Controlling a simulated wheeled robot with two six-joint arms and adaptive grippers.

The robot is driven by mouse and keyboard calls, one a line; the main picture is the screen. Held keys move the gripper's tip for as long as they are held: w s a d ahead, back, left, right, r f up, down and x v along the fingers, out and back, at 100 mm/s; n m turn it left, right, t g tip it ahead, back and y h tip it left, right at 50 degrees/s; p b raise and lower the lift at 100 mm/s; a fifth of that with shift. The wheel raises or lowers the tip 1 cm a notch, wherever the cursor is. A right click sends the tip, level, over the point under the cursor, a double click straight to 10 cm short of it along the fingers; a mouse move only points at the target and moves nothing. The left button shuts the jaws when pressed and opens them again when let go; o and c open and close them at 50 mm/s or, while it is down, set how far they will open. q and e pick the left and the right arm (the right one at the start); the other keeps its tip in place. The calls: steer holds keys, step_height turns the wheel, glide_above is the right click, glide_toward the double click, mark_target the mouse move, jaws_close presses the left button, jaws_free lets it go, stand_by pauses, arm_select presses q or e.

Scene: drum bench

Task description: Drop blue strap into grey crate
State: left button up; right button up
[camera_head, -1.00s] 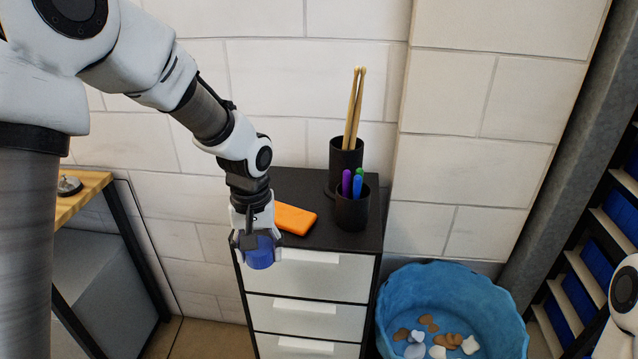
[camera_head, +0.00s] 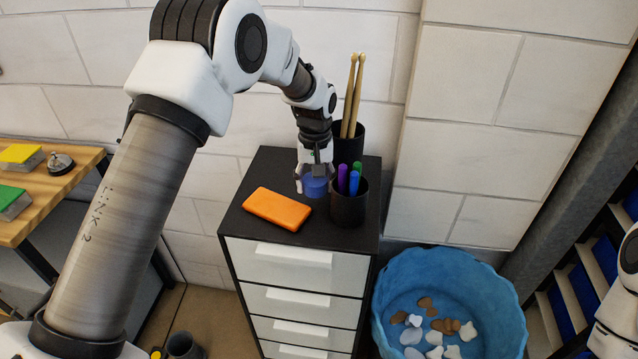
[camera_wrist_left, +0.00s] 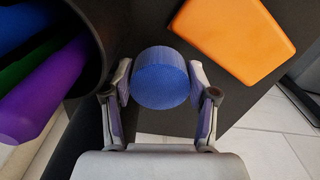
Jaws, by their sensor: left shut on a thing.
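The blue strap (camera_head: 315,187) appears as a short blue roll between the fingers of my left gripper (camera_head: 313,180). In the left wrist view the strap (camera_wrist_left: 160,78) sits between both finger pads, and the gripper is shut on it. It is over the black cabinet top (camera_head: 290,228), between the orange block and the pen cup. I cannot tell whether the strap touches the top. No grey crate can be made out clearly. My right gripper is out of view.
An orange block (camera_head: 278,208) lies left of the strap. A black cup (camera_head: 349,205) with coloured pens stands close on its right, and a taller holder (camera_head: 347,146) with drumsticks behind. A blue basket (camera_head: 450,262) is at lower right. A wooden bench (camera_head: 60,178) is at left.

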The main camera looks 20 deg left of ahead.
mark_target(319, 191)
arm_select(q)
steer(key=shift+w+d+r, duration=0.1)
steer(key=shift+w+d, duration=0.1)
steer(key=shift+w, duration=0.2)
step_height(319, 191, down, 3)
steer(key=shift+w+f+p, duration=0.15)
steer(key=shift+f+p, duration=0.05)
steer(key=shift+p, duration=0.8)
steer(key=shift+f, duration=0.3)
steer(key=o, duration=0.9)
steer(key=shift+c, duration=0.2)
